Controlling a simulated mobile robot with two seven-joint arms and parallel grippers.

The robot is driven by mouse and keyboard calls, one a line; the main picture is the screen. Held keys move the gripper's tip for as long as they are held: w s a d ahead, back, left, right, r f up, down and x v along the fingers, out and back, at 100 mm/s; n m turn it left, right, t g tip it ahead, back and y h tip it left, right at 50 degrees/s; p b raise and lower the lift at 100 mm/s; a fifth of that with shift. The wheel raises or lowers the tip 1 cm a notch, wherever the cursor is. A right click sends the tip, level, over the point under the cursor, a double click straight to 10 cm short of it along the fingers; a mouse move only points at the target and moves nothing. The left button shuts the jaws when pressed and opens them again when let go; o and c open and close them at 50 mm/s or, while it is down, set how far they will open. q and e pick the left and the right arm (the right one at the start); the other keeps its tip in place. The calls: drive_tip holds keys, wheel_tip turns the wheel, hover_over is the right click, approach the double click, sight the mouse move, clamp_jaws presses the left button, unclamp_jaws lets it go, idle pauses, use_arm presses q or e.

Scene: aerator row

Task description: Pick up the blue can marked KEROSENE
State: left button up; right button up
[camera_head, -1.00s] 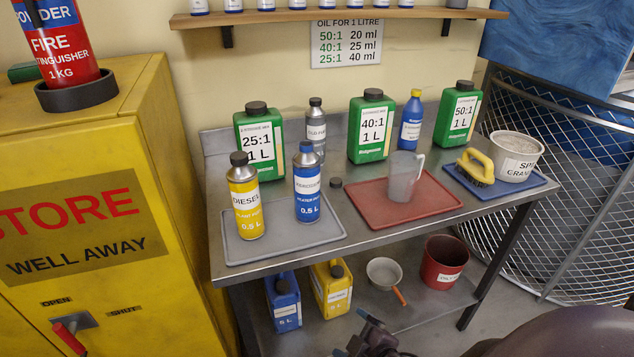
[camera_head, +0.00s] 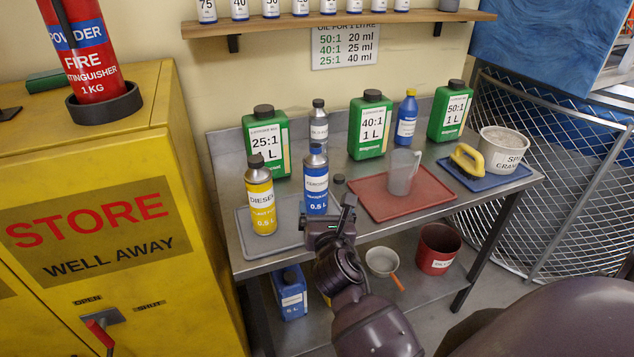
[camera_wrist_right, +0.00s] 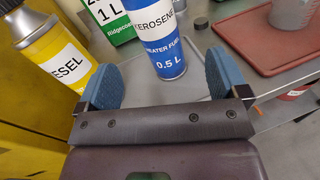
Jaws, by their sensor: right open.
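The blue can marked KEROSENE (camera_head: 315,182) stands upright on the grey tray at the left of the bench. In the right wrist view the can (camera_wrist_right: 162,45) shows its white label and "0.5 L". My right gripper (camera_head: 330,214) is just in front of the can. It is open, and its blue finger pads (camera_wrist_right: 160,75) lie left and right of the can's lower part, with gaps showing on both sides. Its arm hides some of the tray's front. My left gripper is not in view.
The yellow DIESEL can (camera_head: 260,197) stands close left of the kerosene can, near the left finger in the wrist view. A grey bottle (camera_head: 318,128) and green 25:1 canister (camera_head: 267,140) stand behind. A red tray (camera_head: 405,192) with a jug (camera_head: 402,172) is to the right.

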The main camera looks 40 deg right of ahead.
sight(317, 186)
drive_tip(key=shift+n, duration=0.6)
drive_tip(key=x, duration=0.3)
drive_tip(key=r+x, duration=0.1)
drive_tip(key=x, duration=0.2)
drive_tip(key=shift+w+r, duration=0.1)
drive_tip(key=shift+r, duration=0.05)
drive_tip(key=x, duration=0.4)
drive_tip(key=shift+w+a+f+b, duration=0.25)
drive_tip(key=shift+a+f+b, duration=0.05)
drive_tip(key=shift+f+b, duration=0.05)
drive_tip(key=shift+w+d, duration=0.3)
drive_tip(key=shift+w, duration=0.15)
drive_tip(key=shift+c, duration=0.2)
drive_tip(key=c, duration=0.9)
drive_tip(key=shift+c, duration=0.7)
drive_tip(key=shift+r, duration=0.3)
